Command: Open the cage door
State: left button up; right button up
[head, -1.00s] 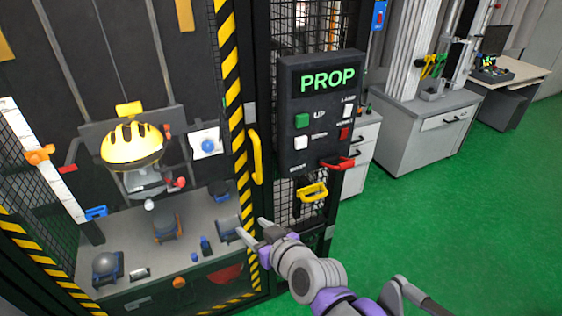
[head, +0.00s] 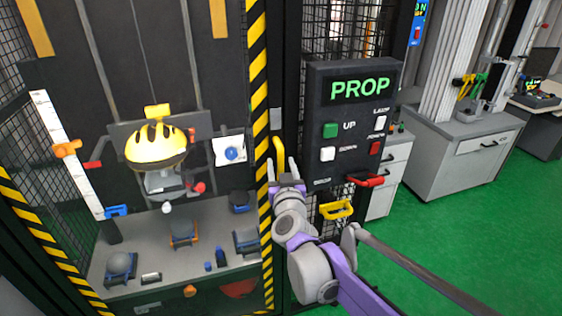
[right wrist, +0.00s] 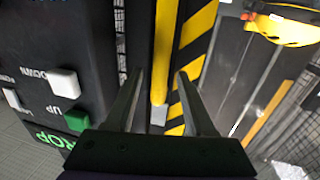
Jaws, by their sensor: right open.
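The cage door (head: 262,110) has a yellow-and-black striped edge and stands closed as far as I can see, with the drop tower behind it. Its yellow handle (head: 279,150) is an upright bar beside the striped edge. My right gripper (head: 283,170) is open at the lower part of the handle. In the right wrist view the yellow handle (right wrist: 160,85) runs between the two fingers of my right gripper (right wrist: 160,75), with a gap on each side. Whether the fingertips reach past the bar is unclear. My left gripper is not in view.
A black control box (head: 352,125) reading PROP, with several buttons, hangs right of the handle. A red lever (head: 366,181) and a yellow handle-like part (head: 337,210) sit below it. Inside the cage is a yellow helmet (head: 155,147). Green floor (head: 450,240) lies clear at right.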

jog(key=shift+w+a, duration=0.1)
jog(key=shift+w, duration=0.9)
grip_shut()
dwell(0.8)
